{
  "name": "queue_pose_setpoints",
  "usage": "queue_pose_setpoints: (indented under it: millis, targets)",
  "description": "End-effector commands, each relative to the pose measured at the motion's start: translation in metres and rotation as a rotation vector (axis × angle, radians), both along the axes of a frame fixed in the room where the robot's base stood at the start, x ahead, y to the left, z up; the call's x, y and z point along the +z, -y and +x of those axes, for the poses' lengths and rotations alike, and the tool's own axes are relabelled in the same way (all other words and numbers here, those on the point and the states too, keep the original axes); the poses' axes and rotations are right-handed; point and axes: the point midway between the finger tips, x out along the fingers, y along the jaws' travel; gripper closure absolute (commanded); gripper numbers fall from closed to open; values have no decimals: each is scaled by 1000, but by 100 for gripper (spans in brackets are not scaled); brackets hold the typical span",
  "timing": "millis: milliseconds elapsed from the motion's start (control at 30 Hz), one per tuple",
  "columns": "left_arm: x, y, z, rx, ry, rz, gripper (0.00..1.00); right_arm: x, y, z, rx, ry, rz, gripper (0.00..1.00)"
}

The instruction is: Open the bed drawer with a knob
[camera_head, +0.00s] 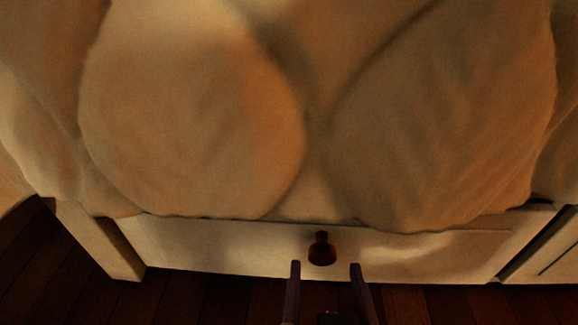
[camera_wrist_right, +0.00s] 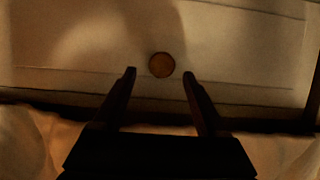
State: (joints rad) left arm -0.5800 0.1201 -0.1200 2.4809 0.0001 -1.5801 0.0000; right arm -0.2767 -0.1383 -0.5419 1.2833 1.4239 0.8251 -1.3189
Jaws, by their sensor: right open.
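The bed drawer (camera_head: 220,245) is a pale front panel below the bedding. A dark round knob (camera_head: 321,248) stands out from the middle of the panel. The knob also shows in the right wrist view (camera_wrist_right: 162,65), round and brown, on the drawer front (camera_wrist_right: 230,60). My right gripper (camera_head: 325,268) is open, with its two fingers spread at the near side of the knob. In the right wrist view the fingertips (camera_wrist_right: 160,73) lie left and right of the knob; whether they reach around it I cannot tell. My left gripper is not in view.
Puffy tan bedding (camera_head: 190,110) bulges above and over the drawer's top edge. A pale bed post (camera_head: 100,240) stands at the left and another pale panel (camera_head: 545,250) at the right. Dark wooden floor (camera_head: 200,300) in front looks clear.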

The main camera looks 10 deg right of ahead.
Motion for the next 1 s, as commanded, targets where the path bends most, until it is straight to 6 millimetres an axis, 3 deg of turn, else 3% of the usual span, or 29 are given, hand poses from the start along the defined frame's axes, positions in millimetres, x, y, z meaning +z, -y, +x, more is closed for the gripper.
queue_pose_setpoints:
  millis: [33,100,300,633,1000]
  targets:
    - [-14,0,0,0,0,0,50,-10,3,10,0,4,0,25]
    - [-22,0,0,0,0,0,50,-15,6,21,0,4,0,25]
    - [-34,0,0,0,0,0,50,-20,12,41,1,2,0,25]
    - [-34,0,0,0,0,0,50,-19,13,44,1,0,0,25]
    - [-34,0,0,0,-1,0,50,-19,13,44,1,0,0,67]
